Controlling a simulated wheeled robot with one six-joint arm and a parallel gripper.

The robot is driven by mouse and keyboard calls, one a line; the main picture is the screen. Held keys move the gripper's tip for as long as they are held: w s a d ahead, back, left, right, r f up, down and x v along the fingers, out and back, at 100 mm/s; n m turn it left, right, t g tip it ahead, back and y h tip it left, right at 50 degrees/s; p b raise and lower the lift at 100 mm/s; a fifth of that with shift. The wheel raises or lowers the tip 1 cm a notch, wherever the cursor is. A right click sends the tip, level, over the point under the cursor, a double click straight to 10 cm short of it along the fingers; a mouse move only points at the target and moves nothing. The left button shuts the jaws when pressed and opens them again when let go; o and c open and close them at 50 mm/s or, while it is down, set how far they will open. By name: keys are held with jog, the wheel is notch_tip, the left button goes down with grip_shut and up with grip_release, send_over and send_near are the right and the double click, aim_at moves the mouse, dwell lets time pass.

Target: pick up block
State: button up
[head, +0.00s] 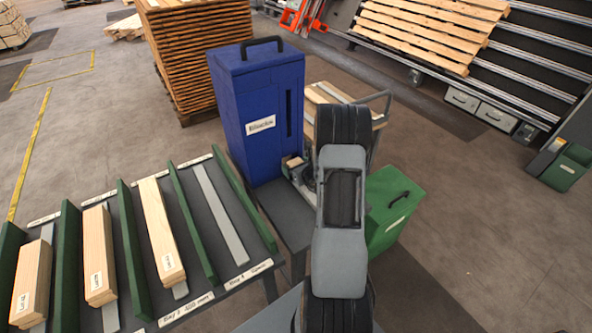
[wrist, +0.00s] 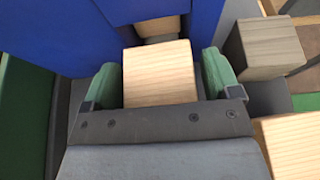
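A pale wooden block (wrist: 160,75) lies between the two green fingertips of my gripper (wrist: 162,80) in the wrist view. The left fingertip is very close to the block's side; a thin gap shows at the right one. My gripper looks open around the block. A second wooden block (wrist: 158,27) shows behind it, in the opening of the blue dispenser (wrist: 60,35). In the head view, a block end (head: 293,162) shows at the foot of the blue dispenser (head: 262,110), and my arm mostly hides the gripper.
A greyish block (wrist: 265,48) and a pale plank (wrist: 292,145) lie at the right in the wrist view. A green bin (head: 393,205) stands right of my arm. A rack with green dividers (head: 130,240) holds several boards at left. Stacked pallets (head: 190,60) stand behind.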

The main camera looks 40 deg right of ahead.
jog(key=c, duration=0.8)
jog(key=shift+r, duration=0.1)
